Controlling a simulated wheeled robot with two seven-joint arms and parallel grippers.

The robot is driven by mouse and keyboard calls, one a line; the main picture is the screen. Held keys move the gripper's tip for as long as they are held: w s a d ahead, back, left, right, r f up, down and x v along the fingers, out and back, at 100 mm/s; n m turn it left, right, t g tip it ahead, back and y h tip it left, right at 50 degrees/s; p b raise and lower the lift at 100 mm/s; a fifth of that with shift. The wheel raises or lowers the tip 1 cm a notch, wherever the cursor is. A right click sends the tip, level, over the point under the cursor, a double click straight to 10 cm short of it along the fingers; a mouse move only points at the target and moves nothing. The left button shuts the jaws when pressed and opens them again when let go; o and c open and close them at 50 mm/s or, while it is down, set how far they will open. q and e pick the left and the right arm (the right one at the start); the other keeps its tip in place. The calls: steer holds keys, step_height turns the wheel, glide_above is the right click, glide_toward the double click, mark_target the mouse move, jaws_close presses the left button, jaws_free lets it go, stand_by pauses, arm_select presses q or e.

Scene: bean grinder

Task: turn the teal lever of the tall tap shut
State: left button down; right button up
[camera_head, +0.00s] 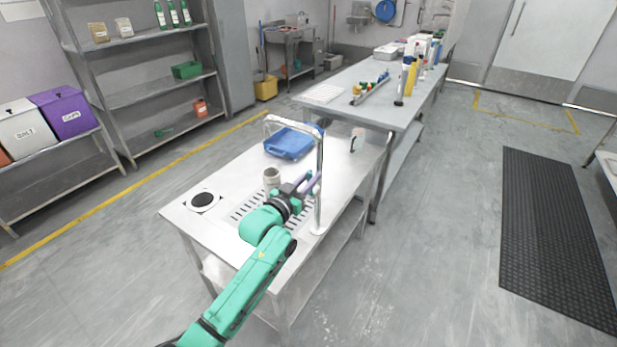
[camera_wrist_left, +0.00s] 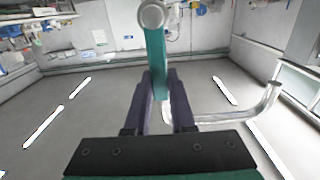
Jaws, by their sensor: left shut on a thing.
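The tall tap (camera_head: 320,185) is a chrome pipe that rises from the front steel table and bends over to the left at its top. Its teal lever (camera_wrist_left: 156,55) shows in the left wrist view, reaching down from a round metal hub (camera_wrist_left: 152,15). My left gripper (camera_head: 314,183) is beside the tap's upright pipe, with its purple fingers shut on the lever; the fingers also show in the left wrist view (camera_wrist_left: 160,88). My right gripper is not in view.
A grey cup (camera_head: 271,177) stands on the table just left of my gripper.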

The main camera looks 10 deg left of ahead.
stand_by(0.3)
arm_select(q)
steer(key=c, duration=0.8)
jaws_free()
steer(key=shift+o, duration=0.2)
steer(key=b+v, duration=0.2)
steer(key=v, duration=1.2)
steer(key=shift+s, duration=0.3)
